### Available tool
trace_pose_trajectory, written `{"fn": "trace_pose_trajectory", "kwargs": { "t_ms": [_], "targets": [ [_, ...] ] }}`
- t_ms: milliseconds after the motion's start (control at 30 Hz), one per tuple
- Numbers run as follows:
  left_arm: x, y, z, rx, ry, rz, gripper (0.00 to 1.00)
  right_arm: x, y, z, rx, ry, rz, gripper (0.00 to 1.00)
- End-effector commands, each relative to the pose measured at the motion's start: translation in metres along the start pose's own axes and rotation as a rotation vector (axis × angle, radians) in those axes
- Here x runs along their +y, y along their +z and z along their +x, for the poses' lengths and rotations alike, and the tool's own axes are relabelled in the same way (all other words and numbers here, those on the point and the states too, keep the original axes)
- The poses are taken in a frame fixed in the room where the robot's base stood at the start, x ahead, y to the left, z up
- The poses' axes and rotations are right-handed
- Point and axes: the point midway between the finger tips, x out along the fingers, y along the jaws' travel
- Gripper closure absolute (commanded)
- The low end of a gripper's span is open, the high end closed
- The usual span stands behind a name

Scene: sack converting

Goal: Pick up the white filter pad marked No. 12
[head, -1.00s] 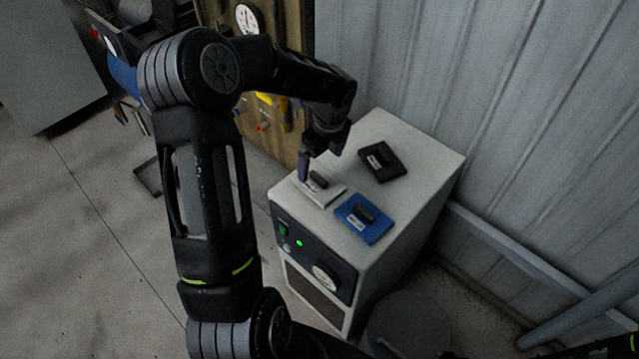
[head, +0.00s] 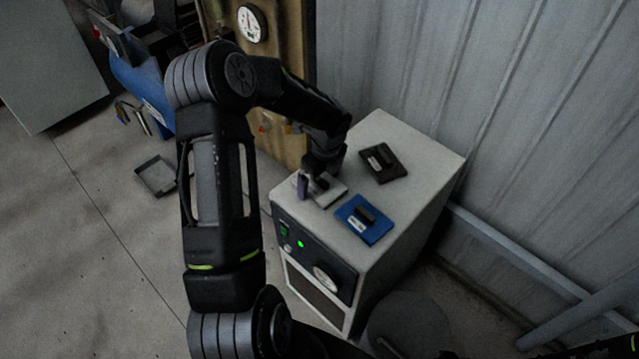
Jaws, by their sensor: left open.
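The white filter pad (head: 331,194) lies flat on top of the light grey cabinet (head: 416,143), near its left edge. My left gripper (head: 315,187) is open and down at the pad, over its dark raised grip. It hides part of the pad, and I cannot tell whether the fingers touch it. Any marking on the pad is too small to read. A blue pad (head: 363,220) with a dark grip and a white label lies to the right. A black pad (head: 382,162) lies farther back. My right gripper is not in view.
The cabinet front carries a panel with a green light (head: 300,244) and a dial (head: 325,279). A corrugated wall (head: 480,100) stands close behind the cabinet. A round grey drum (head: 408,325) stands at its right foot. A shallow tray (head: 155,175) lies on the floor at left.

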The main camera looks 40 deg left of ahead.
Motion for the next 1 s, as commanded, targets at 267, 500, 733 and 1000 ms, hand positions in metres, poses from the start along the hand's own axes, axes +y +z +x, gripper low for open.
{"fn": "trace_pose_trajectory", "kwargs": {
  "t_ms": [267,500,733,1000],
  "targets": [
    [-0.0004,0.0003,0.0032,0.000,-0.002,-0.001,0.00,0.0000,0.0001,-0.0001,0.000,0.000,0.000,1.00],
    [-0.0005,0.0003,0.0030,0.000,-0.002,0.000,0.00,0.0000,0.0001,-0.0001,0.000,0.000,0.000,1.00],
    [-0.0005,0.0002,0.0029,0.000,-0.002,0.000,0.08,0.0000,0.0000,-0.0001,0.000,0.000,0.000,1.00],
    [-0.0005,0.0002,0.0029,0.000,-0.002,0.000,0.30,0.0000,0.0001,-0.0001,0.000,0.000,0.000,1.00]
  ]
}}
